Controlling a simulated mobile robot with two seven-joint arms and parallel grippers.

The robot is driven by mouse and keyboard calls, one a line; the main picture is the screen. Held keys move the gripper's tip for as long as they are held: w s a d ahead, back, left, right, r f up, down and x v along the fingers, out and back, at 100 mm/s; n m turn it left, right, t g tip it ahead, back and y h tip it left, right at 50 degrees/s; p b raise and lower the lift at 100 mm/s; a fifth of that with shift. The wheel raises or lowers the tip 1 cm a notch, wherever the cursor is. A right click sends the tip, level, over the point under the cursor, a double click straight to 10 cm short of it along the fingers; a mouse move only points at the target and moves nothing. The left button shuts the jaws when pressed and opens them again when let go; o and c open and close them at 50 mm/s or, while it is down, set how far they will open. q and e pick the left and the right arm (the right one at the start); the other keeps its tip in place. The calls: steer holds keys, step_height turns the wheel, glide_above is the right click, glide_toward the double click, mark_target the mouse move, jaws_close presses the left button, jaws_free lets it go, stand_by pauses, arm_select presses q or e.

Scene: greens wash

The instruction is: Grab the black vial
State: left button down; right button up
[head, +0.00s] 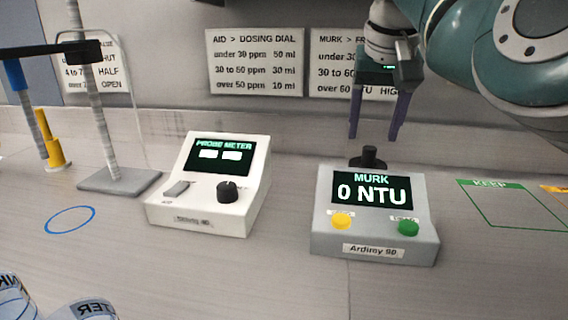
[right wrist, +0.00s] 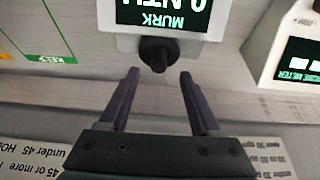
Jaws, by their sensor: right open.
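The black vial (head: 369,157) shows as a dark knob-topped piece at the back of the grey murk meter (head: 326,243); its lower part is hidden. It also shows in the right wrist view (right wrist: 156,54), just beyond and between the fingertips. My right gripper (head: 373,137) is open and empty, its purple fingers pointing down above and behind the meter. In the right wrist view the gripper (right wrist: 159,73) shows a clear gap between its fingers, and they appear apart from the vial. My left gripper is not in view.
A white probe meter (head: 255,208) stands left of the murk meter. A stand with a grey base (head: 120,181) is farther left. A green KEEP outline (head: 490,224) lies on the right. Labelled containers (head: 85,309) show at the lower left. Signs (head: 255,62) hang on the wall behind.

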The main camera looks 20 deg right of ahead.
mark_target(370, 148)
steer(key=b+x, duration=0.1)
steer(key=x, duration=0.3)
steer(key=shift+d+f, duration=0.15)
steer(key=shift+f, duration=0.15)
jaws_close()
stand_by(0.4)
